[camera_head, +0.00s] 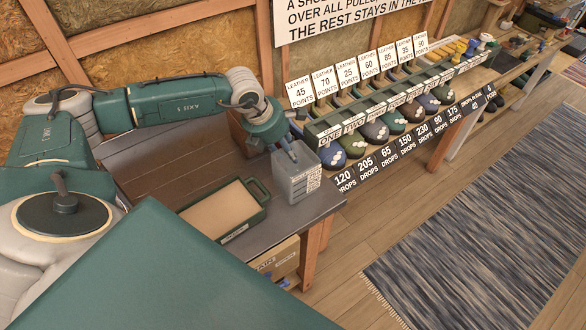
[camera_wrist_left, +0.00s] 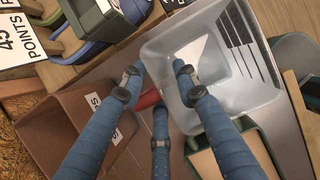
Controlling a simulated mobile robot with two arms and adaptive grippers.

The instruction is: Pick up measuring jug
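The measuring jug (camera_head: 297,178) is a grey, see-through, box-like vessel with dark markings. It stands at the right end of the dark bench, beside the green tray. In the left wrist view the jug (camera_wrist_left: 228,62) is seen from above, its open top facing the camera. My left gripper (camera_head: 287,150) points down at the jug's rim. In the left wrist view its blue fingers (camera_wrist_left: 158,82) are spread: one reaches over the jug's opening, the other two are by its left side. A gap shows between them; firm contact cannot be told. My right gripper is not in view.
A green tray (camera_head: 256,190) with a tan filling lies left of the jug. A rack of shoes (camera_head: 375,133) with point cards stands right behind it. A cardboard box (camera_head: 277,258) is under the bench. The dark bench top (camera_head: 170,160) behind the tray is mostly clear.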

